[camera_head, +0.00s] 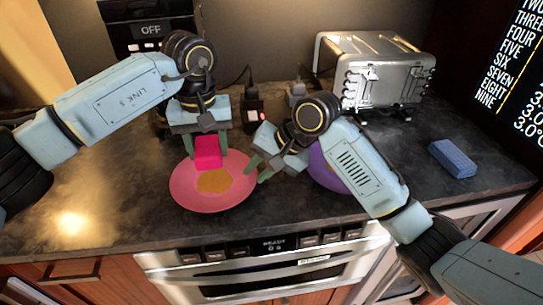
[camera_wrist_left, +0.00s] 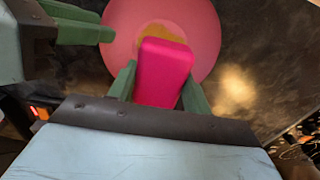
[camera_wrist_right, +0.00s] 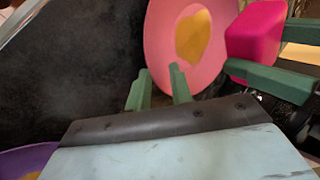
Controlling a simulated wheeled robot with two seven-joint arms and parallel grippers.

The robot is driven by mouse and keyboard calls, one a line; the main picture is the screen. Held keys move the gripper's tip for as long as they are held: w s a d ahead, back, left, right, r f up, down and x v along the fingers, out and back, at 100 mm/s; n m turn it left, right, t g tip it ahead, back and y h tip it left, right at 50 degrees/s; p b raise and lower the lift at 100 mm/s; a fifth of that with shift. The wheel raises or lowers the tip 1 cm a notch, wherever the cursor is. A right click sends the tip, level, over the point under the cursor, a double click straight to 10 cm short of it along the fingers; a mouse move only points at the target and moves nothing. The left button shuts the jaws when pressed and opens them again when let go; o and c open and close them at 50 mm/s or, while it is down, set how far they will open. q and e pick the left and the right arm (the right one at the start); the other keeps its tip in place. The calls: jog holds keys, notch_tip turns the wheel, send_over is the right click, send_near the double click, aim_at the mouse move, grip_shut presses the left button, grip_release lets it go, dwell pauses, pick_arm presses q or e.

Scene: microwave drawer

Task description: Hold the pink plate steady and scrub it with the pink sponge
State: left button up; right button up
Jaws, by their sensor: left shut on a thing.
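The pink plate (camera_head: 186,187) lies on the dark countertop with a yellow-brown stain (camera_head: 215,182) near its middle. My left gripper (camera_head: 207,146) is shut on the pink sponge (camera_head: 208,155), with a finger on each side. It holds the sponge over the far part of the plate, beside the stain; contact is hard to tell. In the left wrist view the sponge (camera_wrist_left: 163,72) covers part of the stain. My right gripper (camera_head: 259,170) is at the plate's right rim with its fingers apart. In the right wrist view the fingers (camera_wrist_right: 158,88) are close to the rim; a grip is not visible.
A purple plate (camera_head: 324,172) lies partly hidden behind my right arm. A silver toaster oven (camera_head: 385,92) stands at the back right, and a blue sponge (camera_head: 453,158) lies to the right. A black appliance (camera_head: 148,35) stands at the back left. The front left counter is clear.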

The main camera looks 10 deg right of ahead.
jog(key=shift+x, duration=1.05)
grip_shut()
jog(key=shift+o, duration=1.4)
grip_release()
grip_shut()
